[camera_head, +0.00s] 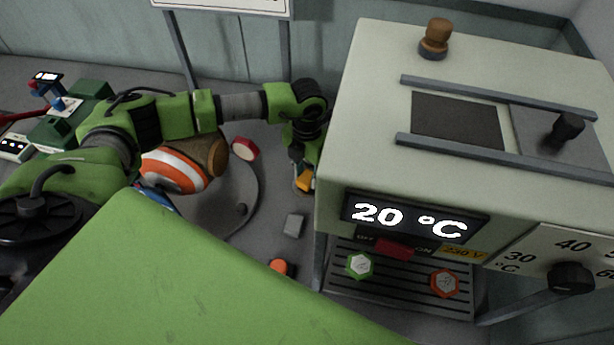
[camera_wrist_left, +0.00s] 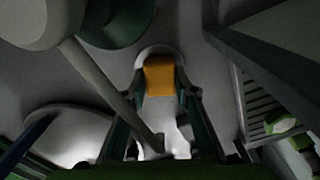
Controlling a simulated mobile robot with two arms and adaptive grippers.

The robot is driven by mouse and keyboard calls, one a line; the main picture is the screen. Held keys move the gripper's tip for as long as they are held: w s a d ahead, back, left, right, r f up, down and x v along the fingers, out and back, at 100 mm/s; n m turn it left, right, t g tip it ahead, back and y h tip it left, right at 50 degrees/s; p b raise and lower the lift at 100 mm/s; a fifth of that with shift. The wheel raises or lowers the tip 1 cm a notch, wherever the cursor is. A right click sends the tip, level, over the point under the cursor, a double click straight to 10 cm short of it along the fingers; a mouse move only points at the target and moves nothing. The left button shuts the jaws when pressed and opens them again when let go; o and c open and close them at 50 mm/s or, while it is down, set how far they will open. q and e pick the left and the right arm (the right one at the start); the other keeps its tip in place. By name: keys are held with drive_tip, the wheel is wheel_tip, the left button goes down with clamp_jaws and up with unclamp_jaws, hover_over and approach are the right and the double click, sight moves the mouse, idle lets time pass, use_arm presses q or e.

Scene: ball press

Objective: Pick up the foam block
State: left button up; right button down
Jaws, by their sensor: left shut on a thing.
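The foam block (camera_head: 304,183) is yellow-orange and shows just below my left gripper (camera_head: 301,170), close to the left side of the big pale machine. In the left wrist view the foam block (camera_wrist_left: 160,77) sits between the fingertips of my left gripper (camera_wrist_left: 164,92), which is shut on it. Part of the block is hidden by the fingers in the head view. I cannot tell whether it touches the surface below. My right gripper is in neither view.
The machine (camera_head: 365,100) with a 20 °C display stands just right of the gripper. A grey block (camera_head: 294,224) and an orange round piece (camera_head: 281,267) lie in front. An orange-white striped object (camera_head: 175,170) is at the left. Hexagonal pieces (camera_head: 359,265) lie on the slatted tray.

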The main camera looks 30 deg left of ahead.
use_arm(q)
wheel_tip(320, 180, up, 2)
drive_tip(key=shift+w+r, duration=0.1)
drive_tip(key=shift+r, duration=0.1)
drive_tip(key=s+r+b, duration=0.4)
drive_tip(key=s+r, duration=0.6)
drive_tip(key=s, duration=0.4)
drive_tip(key=shift+d+b, duration=0.2)
drive_tip(key=shift+b, duration=0.2)
drive_tip(key=shift+s, duration=0.1)
drive_tip(key=o, duration=0.3)
drive_tip(key=c, duration=0.4)
